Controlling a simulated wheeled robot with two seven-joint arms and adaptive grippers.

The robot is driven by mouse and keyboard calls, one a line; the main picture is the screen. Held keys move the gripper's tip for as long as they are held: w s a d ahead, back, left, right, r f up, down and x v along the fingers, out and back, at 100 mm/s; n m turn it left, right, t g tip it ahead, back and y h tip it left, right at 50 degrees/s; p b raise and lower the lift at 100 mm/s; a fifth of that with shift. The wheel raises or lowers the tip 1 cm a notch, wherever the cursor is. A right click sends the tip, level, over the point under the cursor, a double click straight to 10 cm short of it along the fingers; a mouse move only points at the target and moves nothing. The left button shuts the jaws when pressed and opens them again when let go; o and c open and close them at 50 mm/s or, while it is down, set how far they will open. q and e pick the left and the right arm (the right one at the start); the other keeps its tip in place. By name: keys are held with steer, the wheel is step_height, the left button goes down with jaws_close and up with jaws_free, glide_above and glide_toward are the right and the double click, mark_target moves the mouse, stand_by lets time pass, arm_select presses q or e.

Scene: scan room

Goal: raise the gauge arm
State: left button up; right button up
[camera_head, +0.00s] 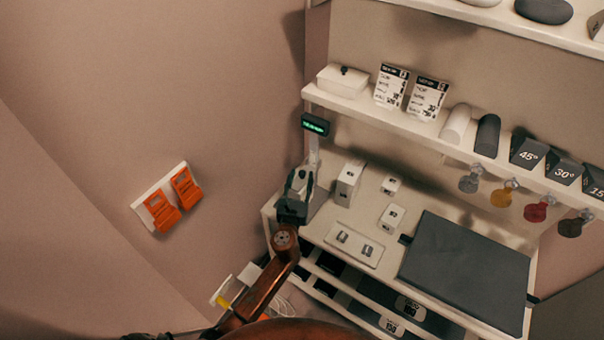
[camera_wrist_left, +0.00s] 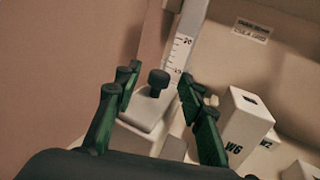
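The gauge has a pale upright column (camera_head: 314,152) with a dark head and green display (camera_head: 315,124), at the left end of the worktop. In the left wrist view the column (camera_wrist_left: 183,45) carries a printed scale. A white arm (camera_wrist_left: 145,115) with a black knob (camera_wrist_left: 158,81) sits low beside the column; I take it as the gauge arm. My left gripper (camera_head: 298,182) is in front of the column and hides its lower part. In the wrist view its fingers (camera_wrist_left: 156,92) are spread, with the knob showing between them; contact cannot be told. My right gripper is not in view.
White blocks (camera_head: 348,183) stand just right of the gauge. A dark pad (camera_head: 465,270) covers the worktop's right side. The shelf above (camera_head: 400,122) holds a box, cards and rolls, with colored tags hanging below. Orange switches (camera_head: 170,200) are on the left wall.

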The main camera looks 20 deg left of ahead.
arm_select(q)
steer(key=shift+w+a, duration=0.2)
steer(key=shift+w, duration=1.1)
steer(key=shift+c, duration=0.5)
jaws_close()
